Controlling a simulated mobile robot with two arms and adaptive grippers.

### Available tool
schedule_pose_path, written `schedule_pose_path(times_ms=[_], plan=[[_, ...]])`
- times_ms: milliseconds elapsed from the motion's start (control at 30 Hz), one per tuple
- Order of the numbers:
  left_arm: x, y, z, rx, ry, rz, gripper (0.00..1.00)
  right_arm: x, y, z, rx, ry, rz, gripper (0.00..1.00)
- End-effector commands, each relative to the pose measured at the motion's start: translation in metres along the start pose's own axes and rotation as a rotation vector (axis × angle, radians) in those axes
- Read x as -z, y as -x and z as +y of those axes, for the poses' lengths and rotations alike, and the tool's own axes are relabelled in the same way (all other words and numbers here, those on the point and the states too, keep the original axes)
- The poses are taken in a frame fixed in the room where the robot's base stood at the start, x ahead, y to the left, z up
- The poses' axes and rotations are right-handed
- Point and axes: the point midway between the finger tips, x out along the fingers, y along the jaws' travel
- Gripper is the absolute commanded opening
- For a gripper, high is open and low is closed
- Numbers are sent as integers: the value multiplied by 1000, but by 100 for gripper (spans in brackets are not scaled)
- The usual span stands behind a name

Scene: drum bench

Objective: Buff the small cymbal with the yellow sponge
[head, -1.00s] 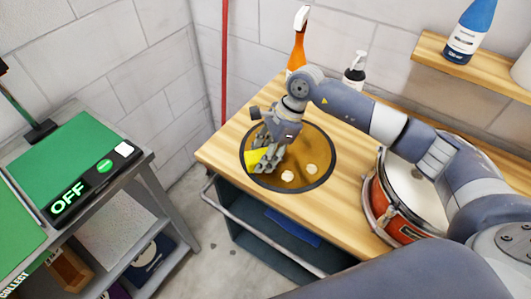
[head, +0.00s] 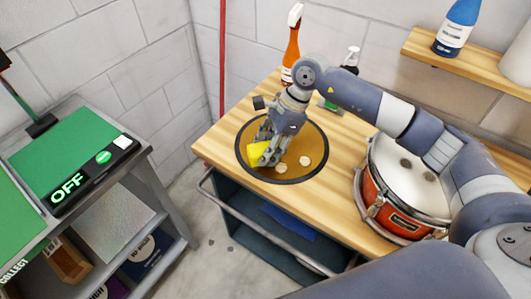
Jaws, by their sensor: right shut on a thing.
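The small cymbal (head: 313,142) is a brown-gold disc with a dark rim, lying flat on the wooden bench. Two pale spots (head: 305,160) show on its front right part. My right gripper (head: 264,153) is over the left front part of the cymbal, pointing down, shut on the yellow sponge (head: 255,150). The sponge is low over the cymbal and seems to touch it, and the fingers partly hide it. My left gripper is not in view.
A red drum (head: 388,209) with dark spots on its head stands right on the bench (head: 218,138). An orange spray bottle (head: 291,55) and a pump bottle (head: 351,60) stand behind. A green-topped stand (head: 65,141) with an OFF panel is left.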

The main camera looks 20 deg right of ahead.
Motion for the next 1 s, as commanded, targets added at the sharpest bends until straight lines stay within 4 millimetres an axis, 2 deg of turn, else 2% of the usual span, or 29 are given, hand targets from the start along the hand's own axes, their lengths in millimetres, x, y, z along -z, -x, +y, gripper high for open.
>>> schedule_pose_path(times_ms=[100, 200, 700, 1000], plan=[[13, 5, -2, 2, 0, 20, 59, -3, 10, -1, 2, -1, -1, 26], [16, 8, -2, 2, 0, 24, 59, -5, 17, -2, 2, -2, -1, 26], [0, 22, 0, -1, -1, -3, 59, -13, 50, -4, 5, -10, -1, 26], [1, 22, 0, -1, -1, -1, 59, -13, 54, -4, 6, -11, -1, 26]])
